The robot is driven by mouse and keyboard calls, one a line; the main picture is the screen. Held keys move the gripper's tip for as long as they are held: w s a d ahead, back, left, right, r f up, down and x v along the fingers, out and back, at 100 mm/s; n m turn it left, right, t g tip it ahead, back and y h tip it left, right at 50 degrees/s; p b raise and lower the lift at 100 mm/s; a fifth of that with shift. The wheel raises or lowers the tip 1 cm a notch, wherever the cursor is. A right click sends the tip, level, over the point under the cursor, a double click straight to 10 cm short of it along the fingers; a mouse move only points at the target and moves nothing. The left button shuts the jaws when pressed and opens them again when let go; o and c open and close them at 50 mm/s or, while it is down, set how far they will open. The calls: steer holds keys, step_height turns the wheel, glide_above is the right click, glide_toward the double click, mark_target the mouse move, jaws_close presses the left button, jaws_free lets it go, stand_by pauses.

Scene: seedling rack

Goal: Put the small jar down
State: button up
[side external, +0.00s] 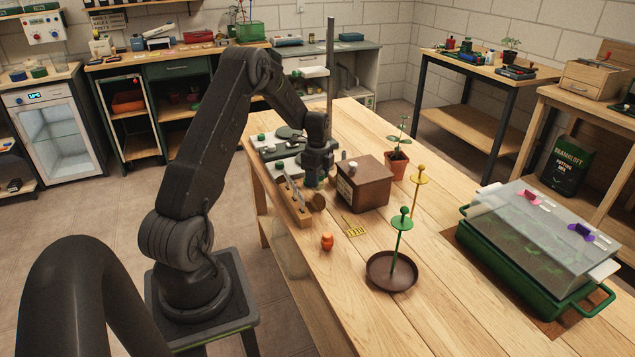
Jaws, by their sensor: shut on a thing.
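My gripper (315,180) points down at the back left of the wooden table, just behind a wooden rack and left of a brown wooden box. It is shut on the small jar, of which only a small greenish patch seems to show between the fingers. The jar is mostly hidden by the gripper and the things in front. I cannot tell whether its base touches the table.
Close by are the brown box (365,186), the slotted rack (294,203) and a grey apparatus with a post (330,70). In front are a small orange object (327,242), a yellow tag (356,229) and a brown dish (379,281). A green-based propagator (510,268) stands right.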

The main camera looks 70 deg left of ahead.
steer(key=shift+f, duration=0.95)
steer(key=shift+f, duration=0.2)
steer(key=o, duration=1)
steer(key=shift+c, duration=0.2)
